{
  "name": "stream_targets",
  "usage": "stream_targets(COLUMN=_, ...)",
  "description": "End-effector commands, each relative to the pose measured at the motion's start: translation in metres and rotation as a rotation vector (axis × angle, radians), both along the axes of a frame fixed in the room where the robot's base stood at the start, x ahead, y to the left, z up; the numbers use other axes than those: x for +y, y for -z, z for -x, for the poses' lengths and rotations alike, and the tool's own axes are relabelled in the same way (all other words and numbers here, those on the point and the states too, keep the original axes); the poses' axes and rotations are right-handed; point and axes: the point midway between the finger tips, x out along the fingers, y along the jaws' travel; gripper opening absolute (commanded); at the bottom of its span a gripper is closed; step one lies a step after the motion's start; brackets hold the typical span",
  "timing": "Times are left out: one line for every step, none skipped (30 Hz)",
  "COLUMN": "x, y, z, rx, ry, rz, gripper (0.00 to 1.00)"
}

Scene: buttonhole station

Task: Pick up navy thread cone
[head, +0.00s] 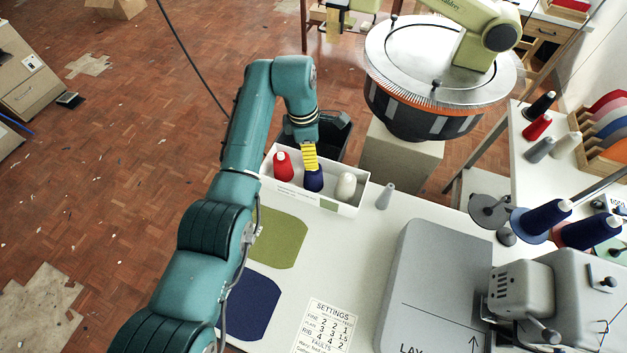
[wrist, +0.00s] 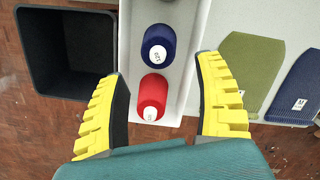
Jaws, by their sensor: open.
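The navy thread cone (head: 314,181) stands in the middle of a white box (head: 336,207), between a red cone (head: 282,168) and a white cone (head: 346,186). In the wrist view the navy cone (wrist: 158,46) shows from above, with a white label on top. My gripper (wrist: 162,72) is open and empty, its yellow fingers wide apart. The red cone (wrist: 152,97) lies between the fingers in that view, and the navy cone is just beyond the fingertips. In the head view my gripper (head: 309,158) is above the navy cone and hides part of it.
A dark bin (wrist: 65,50) stands beside the box. Green (head: 277,238) and navy (head: 250,303) fabric panels lie on the table in front of the box. A small grey cone (head: 385,196) stands right of the box. A grey machine (head: 437,290) occupies the table's right side.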

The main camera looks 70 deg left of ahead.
Motion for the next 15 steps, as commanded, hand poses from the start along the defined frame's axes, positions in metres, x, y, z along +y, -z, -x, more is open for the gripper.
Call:
stream_targets(x=-0.001, y=0.017, z=-0.001, rx=0.002, ry=0.001, rz=0.001, gripper=0.69)
stream_targets(x=-0.001, y=0.024, z=-0.002, rx=0.002, ry=0.002, rz=0.001, gripper=0.69)
stream_targets(x=-0.002, y=0.033, z=-0.003, rx=0.002, ry=0.002, rz=0.001, gripper=0.69)
stream_targets(x=-0.002, y=0.038, z=-0.004, rx=0.001, ry=0.002, rz=0.000, gripper=0.69)
stream_targets(x=-0.002, y=0.043, z=-0.005, rx=0.000, ry=0.002, rz=0.000, gripper=0.69)
stream_targets(x=-0.002, y=0.049, z=-0.006, rx=0.000, ry=0.003, rz=0.000, gripper=0.69)
stream_targets(x=-0.002, y=0.052, z=-0.006, rx=0.000, ry=0.003, rz=0.000, gripper=0.69)
stream_targets(x=-0.002, y=0.054, z=-0.006, rx=-0.001, ry=0.003, rz=-0.002, gripper=0.69)
stream_targets(x=-0.002, y=0.056, z=-0.007, rx=-0.001, ry=0.003, rz=-0.003, gripper=0.69)
stream_targets(x=-0.002, y=0.058, z=-0.007, rx=-0.001, ry=0.003, rz=-0.003, gripper=0.69)
stream_targets(x=-0.002, y=0.061, z=-0.007, rx=-0.001, ry=0.003, rz=-0.002, gripper=0.69)
stream_targets(x=-0.001, y=0.066, z=-0.007, rx=-0.001, ry=0.003, rz=-0.001, gripper=0.69)
stream_targets(x=-0.001, y=0.070, z=-0.006, rx=-0.001, ry=0.003, rz=-0.001, gripper=0.69)
stream_targets(x=0.000, y=0.076, z=-0.006, rx=-0.001, ry=0.003, rz=-0.001, gripper=0.69)
stream_targets(x=0.000, y=0.084, z=-0.006, rx=-0.001, ry=0.003, rz=-0.001, gripper=0.69)
